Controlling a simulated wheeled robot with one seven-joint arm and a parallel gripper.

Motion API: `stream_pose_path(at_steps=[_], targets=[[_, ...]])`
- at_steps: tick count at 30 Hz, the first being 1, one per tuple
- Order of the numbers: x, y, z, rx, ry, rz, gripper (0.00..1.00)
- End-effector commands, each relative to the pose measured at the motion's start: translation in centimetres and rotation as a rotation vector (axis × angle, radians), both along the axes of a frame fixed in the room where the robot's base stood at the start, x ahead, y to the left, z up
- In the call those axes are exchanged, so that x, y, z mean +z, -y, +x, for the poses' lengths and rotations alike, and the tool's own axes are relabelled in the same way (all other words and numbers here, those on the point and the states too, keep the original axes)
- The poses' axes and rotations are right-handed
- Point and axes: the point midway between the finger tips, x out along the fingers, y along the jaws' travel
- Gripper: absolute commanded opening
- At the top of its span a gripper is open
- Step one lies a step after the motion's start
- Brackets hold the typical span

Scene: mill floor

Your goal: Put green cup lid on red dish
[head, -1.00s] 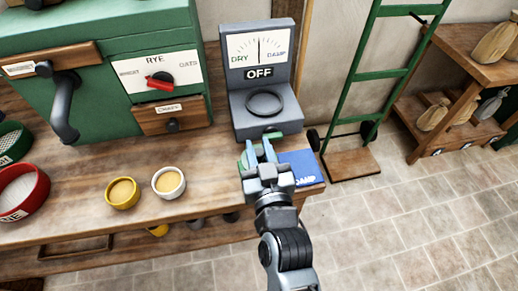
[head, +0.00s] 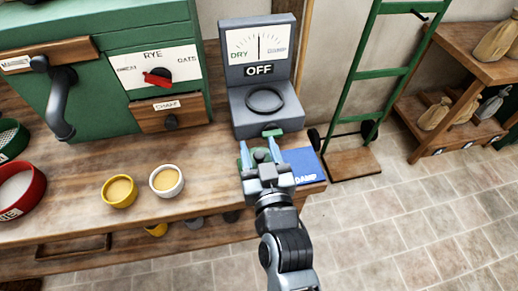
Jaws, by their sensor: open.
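My gripper (head: 261,148) is open over the right end of the wooden bench, in front of the grey meter. Part of a flat green piece (head: 243,168) shows behind and beside its fingers. The gripper hides most of this piece, so I cannot tell what it is or whether the fingers touch it. A red round dish-like container (head: 38,196) with pale contents stands at the far left, cut off by the picture edge. I see no object that is clearly a green cup lid.
The grey DRY/DAMP meter (head: 238,111) reads OFF. A blue DAMP card (head: 303,162) lies right of my gripper. A yellow cup (head: 119,202) and a white cup (head: 166,193) stand left. A green mesh-bottomed container (head: 5,155) is at the left edge.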

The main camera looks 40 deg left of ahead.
Motion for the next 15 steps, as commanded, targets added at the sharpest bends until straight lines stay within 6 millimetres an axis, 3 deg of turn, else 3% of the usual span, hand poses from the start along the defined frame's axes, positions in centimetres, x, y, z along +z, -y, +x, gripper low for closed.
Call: stream_pose_path(at_steps=[5, 11, 15], targets=[[0.2, 0.0, 0.0, 0.0, 0.0, 0.0, 0.52], [1.8, 0.0, 0.0, 0.001, 0.0, 0.0, 0.52], [1.1, 2.4, -2.0, -0.001, -0.002, -0.002, 0.52]])
